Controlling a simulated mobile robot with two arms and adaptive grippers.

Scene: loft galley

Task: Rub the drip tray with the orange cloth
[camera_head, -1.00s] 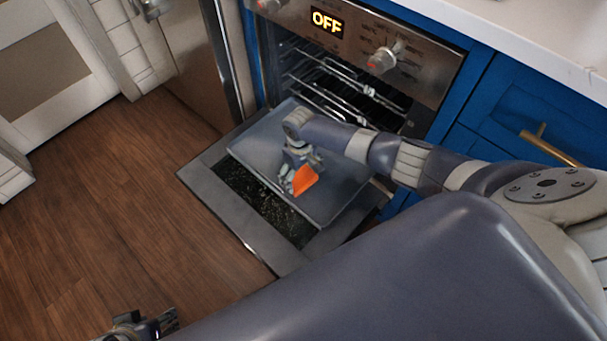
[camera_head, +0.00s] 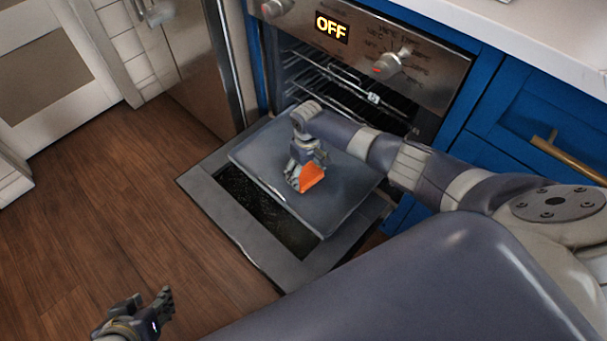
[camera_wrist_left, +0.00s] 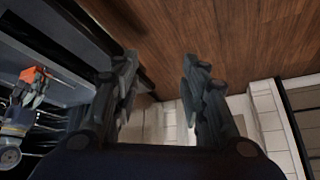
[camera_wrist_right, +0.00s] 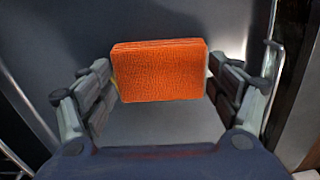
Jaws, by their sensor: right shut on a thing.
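The drip tray (camera_head: 335,207) is a flat grey-blue tray lying over the lowered oven door. My right gripper (camera_head: 304,178) is over the tray's middle, shut on the orange cloth (camera_head: 312,178). In the right wrist view the cloth (camera_wrist_right: 160,71) is a folded orange block between both fingers, with the tray (camera_wrist_right: 70,50) behind it. I cannot tell whether the cloth touches the tray. My left gripper (camera_head: 150,312) is low at the left over the floor; in the left wrist view its fingers (camera_wrist_left: 157,90) are apart with nothing between them.
The oven door (camera_head: 215,195) is down, its frame and dark glass reaching past the tray. Oven racks (camera_head: 335,85) show inside, below a panel reading OFF. Blue cabinets (camera_head: 515,110) stand at the right. The wooden floor (camera_head: 120,200) at the left is clear.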

